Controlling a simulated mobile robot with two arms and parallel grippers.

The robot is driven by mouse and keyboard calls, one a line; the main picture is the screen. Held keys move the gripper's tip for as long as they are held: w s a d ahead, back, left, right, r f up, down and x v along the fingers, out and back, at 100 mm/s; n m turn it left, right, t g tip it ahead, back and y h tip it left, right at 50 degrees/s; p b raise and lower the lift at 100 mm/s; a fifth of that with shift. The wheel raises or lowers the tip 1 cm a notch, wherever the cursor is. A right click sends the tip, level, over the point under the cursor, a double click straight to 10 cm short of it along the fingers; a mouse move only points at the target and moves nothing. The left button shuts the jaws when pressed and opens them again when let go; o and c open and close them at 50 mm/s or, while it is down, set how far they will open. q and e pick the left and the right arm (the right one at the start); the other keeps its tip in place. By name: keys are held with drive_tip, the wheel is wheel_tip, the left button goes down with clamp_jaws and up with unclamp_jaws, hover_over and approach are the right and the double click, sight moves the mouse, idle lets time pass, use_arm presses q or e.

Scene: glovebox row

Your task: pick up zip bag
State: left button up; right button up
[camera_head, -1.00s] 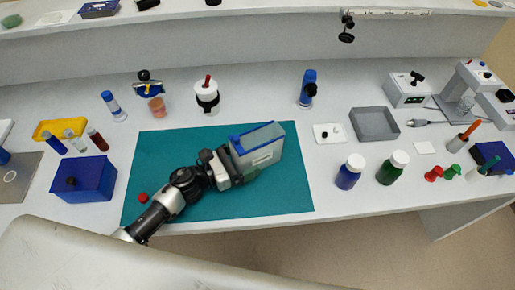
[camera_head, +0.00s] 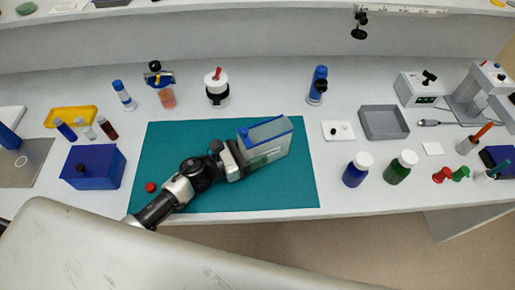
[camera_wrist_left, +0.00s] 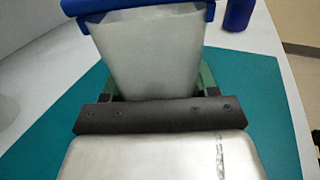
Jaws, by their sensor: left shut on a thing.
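The zip bag (camera_head: 270,147) is a translucent grey pouch with a blue strip along its top. It stands upright over the teal mat (camera_head: 300,190); I cannot tell whether its bottom touches the mat. My left gripper (camera_head: 241,158) comes in from the left and is shut on the bag's near side. In the left wrist view the bag (camera_wrist_left: 150,55) rises between the green fingers of my left gripper (camera_wrist_left: 160,88), with its blue top at the upper edge. The fingertips are partly hidden by the bag and the gripper body. My right gripper is not in view.
A blue box (camera_head: 94,168) and a small red cap (camera_head: 151,187) are at the left. Blue (camera_head: 356,172) and green (camera_head: 400,169) bottles stand right of the mat. A white jar (camera_head: 217,90) and blue-topped bottle (camera_head: 317,86) stand behind it. The mat's right part is clear.

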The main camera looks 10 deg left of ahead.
use_arm(q)
drive_tip(key=shift+r, duration=1.45)
drive_tip(key=s+d+r+p, duration=0.25)
drive_tip(key=d+r, duration=0.45)
drive_tip(key=d, duration=0.4)
drive_tip(key=shift+w+a+f+b, duration=0.25)
drive_tip(key=shift+a+f+b, duration=0.7)
drive_tip(key=shift+b, duration=0.25)
drive_tip(key=shift+w+a+f+b, duration=0.25)
drive_tip(key=shift+a+f+b, duration=0.65)
drive_tip(key=shift+b, duration=0.25)
drive_tip(key=shift+w+a+f+b, duration=0.25)
drive_tip(key=shift+a+f+b, duration=0.7)
drive_tip(key=shift+b, duration=0.25)
drive_tip(key=shift+w+a+f+b, duration=0.2)
drive_tip(key=shift+a+f+b, duration=0.75)
drive_tip(key=shift+b, duration=0.55)
drive_tip(key=shift+w+a+f+b, duration=0.2)
drive_tip(key=shift+a+f+b, duration=0.55)
drive_tip(key=shift+a+b, duration=0.5)
drive_tip(key=shift+w+a+f+b, duration=0.15)
drive_tip(key=shift+a+f+b, duration=0.4)
drive_tip(key=shift+b, duration=0.65)
drive_tip(key=o, duration=0.8)
drive_tip(key=shift+o, duration=1.4)
